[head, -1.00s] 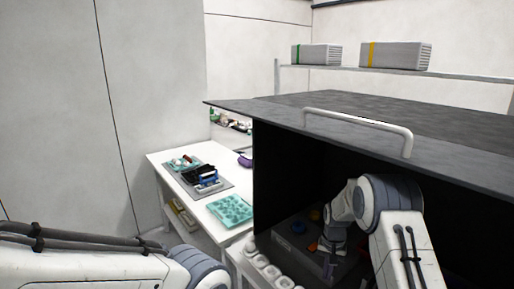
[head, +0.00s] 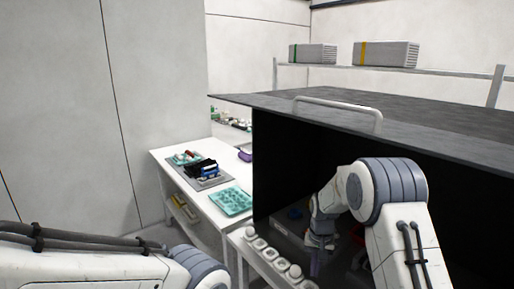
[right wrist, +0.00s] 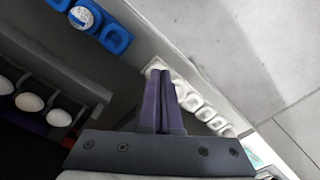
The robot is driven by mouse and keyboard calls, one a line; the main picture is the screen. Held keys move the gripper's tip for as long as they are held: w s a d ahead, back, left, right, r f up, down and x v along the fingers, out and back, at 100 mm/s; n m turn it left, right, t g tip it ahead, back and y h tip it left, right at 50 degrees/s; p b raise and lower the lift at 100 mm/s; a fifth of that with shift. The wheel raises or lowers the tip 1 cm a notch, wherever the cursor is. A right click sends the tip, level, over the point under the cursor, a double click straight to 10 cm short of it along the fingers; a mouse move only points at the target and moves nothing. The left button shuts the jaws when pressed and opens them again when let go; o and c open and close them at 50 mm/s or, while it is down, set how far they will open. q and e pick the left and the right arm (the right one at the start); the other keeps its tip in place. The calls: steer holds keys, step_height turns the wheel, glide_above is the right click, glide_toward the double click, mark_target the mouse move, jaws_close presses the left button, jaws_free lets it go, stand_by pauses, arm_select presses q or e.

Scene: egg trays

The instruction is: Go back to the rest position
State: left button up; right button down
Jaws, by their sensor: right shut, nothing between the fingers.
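My right gripper (head: 316,262) hangs at the open front of the dark box, by its left side, with the arm bent above it. In the right wrist view its purple fingers (right wrist: 164,102) are closed together with nothing between them. Below them, a row of white cups (right wrist: 205,113) runs along a pale edge. My left arm enters the head view at the lower left, but its gripper is out of frame.
The dark box (head: 290,150) has a flat top with a pale handle (head: 338,113). In the right wrist view, a blue tray (right wrist: 117,38) holds an egg, and several eggs (right wrist: 30,102) sit in a dark rack.

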steer(key=s+a+r+n+b, duration=0.2)
steer(key=s+a+r+n, duration=0.15)
steer(key=s+a, duration=0.35)
steer(key=s+a+r+n+b, duration=0.2)
steer(key=s+a+r, duration=0.35)
steer(key=s, duration=0.35)
steer(key=s+n+b, duration=0.2)
steer(key=s+n, duration=0.3)
steer(key=s, duration=1.3)
steer(key=shift+s+a+f+y, duration=0.15)
steer(key=shift+f+y, duration=0.25)
